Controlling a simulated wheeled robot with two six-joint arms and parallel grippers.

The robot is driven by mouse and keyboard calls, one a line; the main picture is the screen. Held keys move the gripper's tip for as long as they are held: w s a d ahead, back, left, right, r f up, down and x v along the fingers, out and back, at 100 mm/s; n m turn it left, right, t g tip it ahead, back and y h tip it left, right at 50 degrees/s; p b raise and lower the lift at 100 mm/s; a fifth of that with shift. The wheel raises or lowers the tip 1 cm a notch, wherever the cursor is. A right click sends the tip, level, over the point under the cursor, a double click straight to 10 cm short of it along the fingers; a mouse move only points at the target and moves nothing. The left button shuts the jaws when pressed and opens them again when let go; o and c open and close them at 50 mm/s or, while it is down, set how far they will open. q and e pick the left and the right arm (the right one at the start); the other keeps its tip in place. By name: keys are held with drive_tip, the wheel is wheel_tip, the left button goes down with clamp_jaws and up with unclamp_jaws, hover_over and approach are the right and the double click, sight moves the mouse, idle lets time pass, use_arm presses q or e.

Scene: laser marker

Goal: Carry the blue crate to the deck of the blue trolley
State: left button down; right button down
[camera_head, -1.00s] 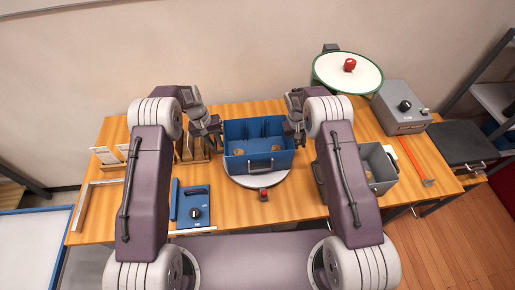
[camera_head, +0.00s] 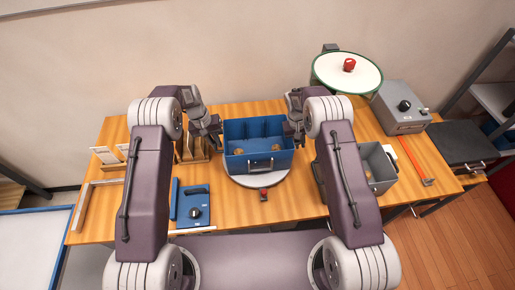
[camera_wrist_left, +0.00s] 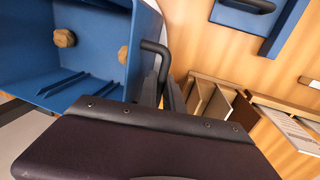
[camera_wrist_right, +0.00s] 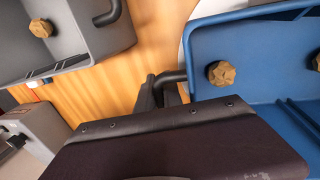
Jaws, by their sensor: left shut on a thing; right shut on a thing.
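The blue crate (camera_head: 259,163) stands over a round white turntable (camera_head: 258,182) in the middle of the wooden table. It holds a few brown knobby pieces. My left gripper (camera_head: 217,131) is shut on a dark side handle of the crate (camera_wrist_left: 85,40); this handle shows in the left wrist view (camera_wrist_left: 156,55). My right gripper (camera_head: 290,130) is shut on the opposite handle, seen in the right wrist view (camera_wrist_right: 165,80). The crate looks level. I cannot tell whether its bottom touches the turntable.
A grey crate (camera_head: 381,165) stands close on the right. A blue plate with a black knob (camera_head: 195,206) lies at front left, wooden racks (camera_head: 193,150) behind it. A grey box (camera_head: 402,105) and a round green-rimmed white disc (camera_head: 347,73) are at back right.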

idle(0.9)
